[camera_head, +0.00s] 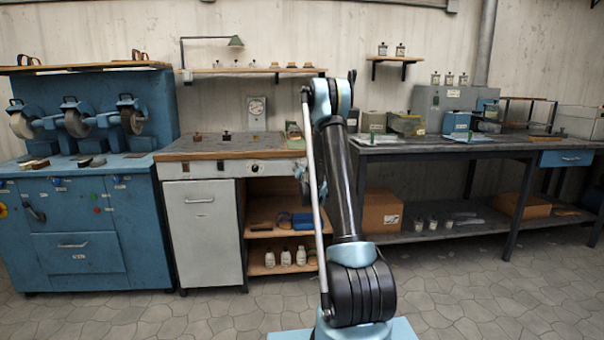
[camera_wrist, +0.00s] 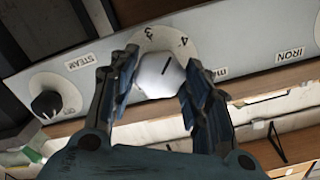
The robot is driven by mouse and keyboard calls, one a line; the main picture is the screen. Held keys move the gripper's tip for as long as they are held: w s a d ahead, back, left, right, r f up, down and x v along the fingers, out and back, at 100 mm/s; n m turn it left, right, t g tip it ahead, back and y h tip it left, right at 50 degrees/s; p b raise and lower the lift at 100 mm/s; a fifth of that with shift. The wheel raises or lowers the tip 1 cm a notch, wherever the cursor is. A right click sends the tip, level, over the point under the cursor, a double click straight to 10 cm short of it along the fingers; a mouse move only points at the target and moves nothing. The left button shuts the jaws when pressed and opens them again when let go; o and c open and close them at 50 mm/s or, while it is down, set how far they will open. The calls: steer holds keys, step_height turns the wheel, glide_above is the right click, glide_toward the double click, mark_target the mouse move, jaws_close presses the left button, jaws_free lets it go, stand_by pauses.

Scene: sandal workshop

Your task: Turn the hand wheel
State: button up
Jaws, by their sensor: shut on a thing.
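In the wrist view a white round knob (camera_wrist: 158,76) with a dark pointer line sits on a grey dial, with "3", "4" and "max" printed around it. My gripper (camera_wrist: 162,70) has one finger on each side of the knob and is shut on it. The dial is on a light control panel (camera_wrist: 232,40) labelled STEAM and IRON. In the head view this panel (camera_head: 225,168) is the front strip of the middle workbench. My gripper (camera_head: 299,172) is mostly hidden behind my arm there. I cannot make out a separate hand wheel.
A black knob (camera_wrist: 46,103) is left of the white one on the panel. A wooden shelf (camera_head: 275,232) with bottles lies below the panel. A blue grinding machine (camera_head: 85,220) stands left, a dark table (camera_head: 450,148) right. The foreground floor is clear.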

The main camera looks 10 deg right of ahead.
steer(key=m, duration=0.5)
steer(key=shift+m, duration=0.3)
stand_by(0.4)
steer(key=o, duration=1.1)
steer(key=s, duration=1.2)
steer(key=shift+a, duration=0.15)
steer(key=shift+c, duration=0.2)
